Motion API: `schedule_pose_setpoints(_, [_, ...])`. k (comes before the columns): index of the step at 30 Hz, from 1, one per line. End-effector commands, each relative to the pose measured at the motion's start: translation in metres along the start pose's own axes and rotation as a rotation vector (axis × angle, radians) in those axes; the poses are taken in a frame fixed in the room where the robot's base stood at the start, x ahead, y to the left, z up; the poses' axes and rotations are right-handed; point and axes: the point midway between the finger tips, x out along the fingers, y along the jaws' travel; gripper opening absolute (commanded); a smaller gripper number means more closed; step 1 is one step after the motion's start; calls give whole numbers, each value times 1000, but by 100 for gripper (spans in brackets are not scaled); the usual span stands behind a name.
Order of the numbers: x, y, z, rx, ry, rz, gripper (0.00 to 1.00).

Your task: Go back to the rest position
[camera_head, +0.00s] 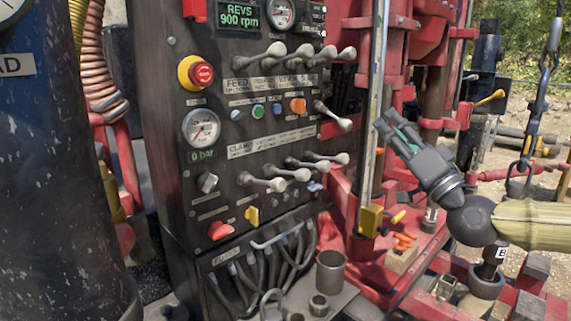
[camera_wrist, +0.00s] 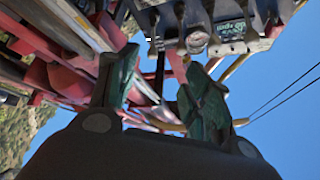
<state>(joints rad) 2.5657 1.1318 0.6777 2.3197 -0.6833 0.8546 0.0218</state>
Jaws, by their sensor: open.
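My gripper (camera_head: 388,128) is at the right of the head view, at the end of my arm coming in from the right edge. It points up and left toward the red drill frame and touches nothing that I can make out. In the wrist view its two green-grey fingers (camera_wrist: 162,98) stand apart with nothing between them. The black control panel (camera_head: 165,130) with its levers, gauges and buttons is to the left of the gripper. It also shows at the top of the wrist view (camera_wrist: 235,28).
The red drill frame (camera_head: 345,200) and an upright steel rod (camera_head: 376,100) stand between panel and gripper. A blue tank (camera_head: 60,170) fills the left side. A chain with a hook (camera_head: 530,140) hangs at the right. Metal cups (camera_head: 330,272) stand on a low ledge.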

Motion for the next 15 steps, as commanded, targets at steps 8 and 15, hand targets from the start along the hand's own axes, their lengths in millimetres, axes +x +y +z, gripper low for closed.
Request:
schedule_pose_setpoints(8, [2, 16, 48, 21, -79, 35, 50])
schedule_pose_setpoints(15, [-7, 39, 100, 40, -170, 93, 50])
